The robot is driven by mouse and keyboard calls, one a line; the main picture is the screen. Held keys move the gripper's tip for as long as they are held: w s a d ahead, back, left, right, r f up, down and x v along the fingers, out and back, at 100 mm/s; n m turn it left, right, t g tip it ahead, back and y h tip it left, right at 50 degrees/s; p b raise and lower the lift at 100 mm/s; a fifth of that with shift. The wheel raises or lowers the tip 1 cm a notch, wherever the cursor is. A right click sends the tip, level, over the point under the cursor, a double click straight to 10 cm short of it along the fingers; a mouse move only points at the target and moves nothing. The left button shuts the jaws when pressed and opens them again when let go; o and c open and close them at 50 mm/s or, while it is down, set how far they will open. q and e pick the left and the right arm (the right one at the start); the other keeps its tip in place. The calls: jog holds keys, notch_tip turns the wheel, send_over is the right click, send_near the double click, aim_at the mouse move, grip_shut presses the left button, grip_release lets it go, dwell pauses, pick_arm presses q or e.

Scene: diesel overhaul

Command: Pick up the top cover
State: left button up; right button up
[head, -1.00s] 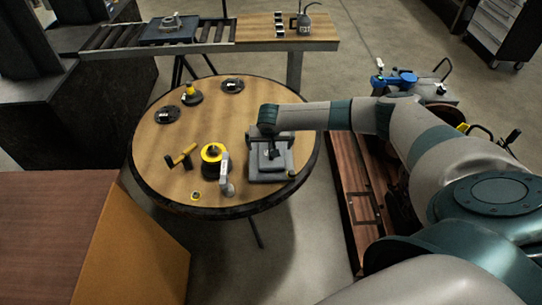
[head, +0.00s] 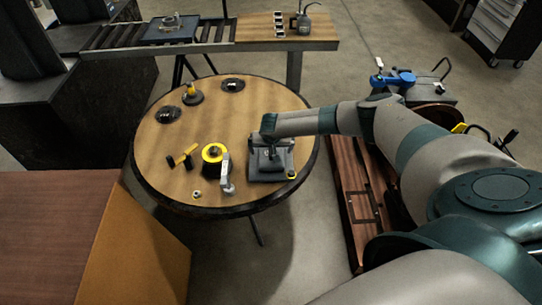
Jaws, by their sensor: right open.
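My right gripper (head: 270,153) is open. It points down over a grey, square-based metal piece (head: 268,172) near the right edge of the round table. The wrist hides part of this piece, and I cannot tell whether the fingers touch it. I cannot tell for sure which piece is the top cover; this grey piece may be it. My left gripper is not in view.
The round wooden table (head: 210,120) also holds a yellow-and-black ring-shaped part (head: 213,153), a grey upright tool (head: 226,178), a yellow-handled tool (head: 186,156) and dark discs (head: 233,85). A roller conveyor with a blue tray (head: 152,35) stands behind.

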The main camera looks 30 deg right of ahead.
jog(key=shift+w, duration=0.1)
jog(key=c, duration=1.4)
jog(key=shift+o, duration=0.2)
jog(key=shift+r, duration=0.1)
jog(key=shift+r+b, duration=0.35)
jog(key=shift+r, duration=0.4)
notch_tip(320, 180, up, 2)
jog(key=shift+r+b, duration=0.1)
jog(key=shift+b, duration=0.35)
jog(key=s+d+r+b, duration=0.4)
jog(key=d+r, duration=0.3)
jog(key=d, duration=0.3)
jog(key=shift+s+d, duration=0.35)
jog(key=shift+s, duration=0.05)
